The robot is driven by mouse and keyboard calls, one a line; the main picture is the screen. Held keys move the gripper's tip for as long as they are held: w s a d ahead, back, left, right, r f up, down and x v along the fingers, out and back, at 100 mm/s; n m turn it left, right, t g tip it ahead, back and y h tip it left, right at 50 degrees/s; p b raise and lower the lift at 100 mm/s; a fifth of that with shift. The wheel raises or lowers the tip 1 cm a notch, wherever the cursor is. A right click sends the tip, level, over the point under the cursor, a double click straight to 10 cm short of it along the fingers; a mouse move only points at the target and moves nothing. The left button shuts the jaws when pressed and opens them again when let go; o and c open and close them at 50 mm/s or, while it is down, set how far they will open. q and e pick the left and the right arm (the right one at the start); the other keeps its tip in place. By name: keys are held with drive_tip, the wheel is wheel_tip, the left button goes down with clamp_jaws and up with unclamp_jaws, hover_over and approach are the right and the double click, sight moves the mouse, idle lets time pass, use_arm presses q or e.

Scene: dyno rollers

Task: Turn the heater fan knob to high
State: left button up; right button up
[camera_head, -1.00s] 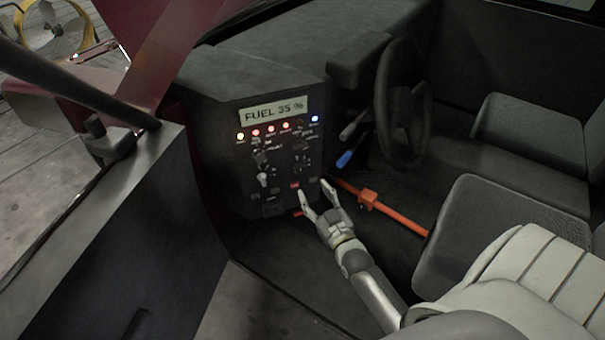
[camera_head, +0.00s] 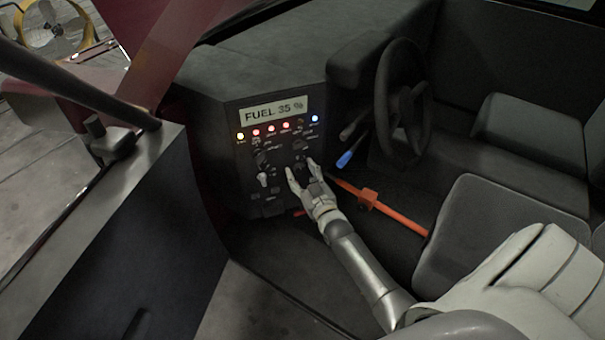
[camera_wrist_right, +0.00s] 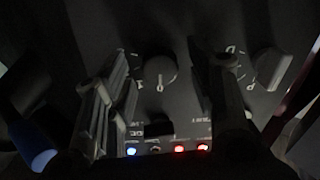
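The control panel (camera_head: 282,120) shows several knobs under a "FUEL 35 %" display. Its labels are too small to tell for sure which is the heater fan knob. My right gripper (camera_head: 301,166) is open at the panel's lower right knob. In the right wrist view, a round dark knob (camera_wrist_right: 160,72) with small markings appears between the two spread fingers (camera_wrist_right: 162,92), with gaps on both sides; I cannot tell if the fingers reach it. A paler knob (camera_wrist_right: 272,68) is right of the fingers. My left gripper is not in view.
Indicator lights (camera_head: 285,126) line the panel under the display. A steering wheel (camera_head: 402,103), a blue-tipped lever (camera_head: 346,159) and an orange bar (camera_head: 395,214) stand right of the panel. The open door (camera_head: 110,240) is at left; seats are at right.

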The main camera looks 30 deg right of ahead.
drive_tip(key=c, duration=0.9)
drive_tip(key=shift+c, duration=0.2)
drive_tip(key=shift+m, duration=0.3)
drive_tip(key=m, duration=0.3)
drive_tip(key=shift+f+m, duration=0.1)
drive_tip(key=shift+m, duration=0.2)
drive_tip(key=m+b, duration=0.1)
drive_tip(key=m, duration=0.2)
drive_tip(key=shift+m, duration=0.3)
drive_tip(key=m+b, duration=0.1)
drive_tip(key=m, duration=0.5)
drive_tip(key=shift+f+m+h+b, duration=0.15)
drive_tip(key=shift+m+h+b, duration=0.15)
drive_tip(key=shift+m, duration=0.1)
drive_tip(key=m+b, duration=0.2)
drive_tip(key=m, duration=0.5)
